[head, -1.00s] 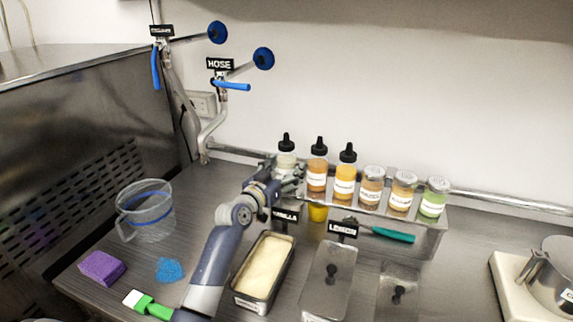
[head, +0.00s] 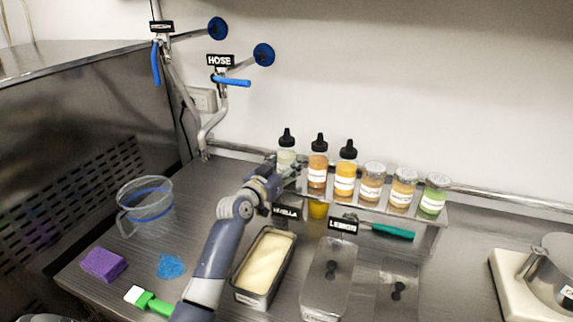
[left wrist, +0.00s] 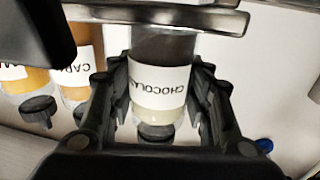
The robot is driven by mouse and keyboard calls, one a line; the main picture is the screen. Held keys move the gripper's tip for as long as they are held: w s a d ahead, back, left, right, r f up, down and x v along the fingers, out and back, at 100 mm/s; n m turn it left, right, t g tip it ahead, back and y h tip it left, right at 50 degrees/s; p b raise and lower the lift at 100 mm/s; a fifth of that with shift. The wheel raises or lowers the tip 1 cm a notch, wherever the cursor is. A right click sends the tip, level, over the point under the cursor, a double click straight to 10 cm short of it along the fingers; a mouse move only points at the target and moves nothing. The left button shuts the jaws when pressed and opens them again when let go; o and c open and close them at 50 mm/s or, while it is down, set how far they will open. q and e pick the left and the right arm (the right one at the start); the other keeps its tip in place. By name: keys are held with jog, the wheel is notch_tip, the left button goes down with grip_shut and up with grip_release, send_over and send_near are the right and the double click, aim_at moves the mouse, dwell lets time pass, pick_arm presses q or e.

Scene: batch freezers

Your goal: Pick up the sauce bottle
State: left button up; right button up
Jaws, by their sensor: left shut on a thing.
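The sauce bottle (head: 286,156), pale with a black cap, is at the left end of the bottle row on the shelf. My left gripper (head: 287,175) is shut on it from the front, partly hiding its lower body. In the left wrist view, the sauce bottle (left wrist: 160,93) appears upside down, with a white label reading "CHOCOLA", between the two dark fingers of my left gripper (left wrist: 157,100). I cannot tell whether its base touches the shelf. My right gripper is not in view.
An orange bottle (head: 318,173) and a yellow bottle (head: 345,178) stand close on the right, with several jars beyond. The metal shelf (head: 432,218) holds them. Below are an open cream tub (head: 265,262), lidded tubs and a clear jug (head: 148,210).

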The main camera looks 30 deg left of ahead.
aim_at(282, 156)
pick_arm(q)
notch_tip(282, 156, up, 4)
jog(key=shift+f+b, duration=0.1)
jog(key=shift+b, duration=0.25)
jog(key=s+d+b, duration=0.1)
jog(key=s+d, duration=0.2)
jog(key=s, duration=0.4)
jog(key=s+d+r+b, duration=0.1)
jog(key=s+d, duration=0.3)
jog(key=s, duration=0.3)
jog(key=shift+s+d, duration=0.15)
jog(key=shift+d, duration=0.05)
jog(key=o, duration=0.5)
jog(key=shift+c, duration=0.2)
jog(key=c, duration=0.5)
notch_tip(282, 156, up, 8)
jog(key=p, duration=0.8)
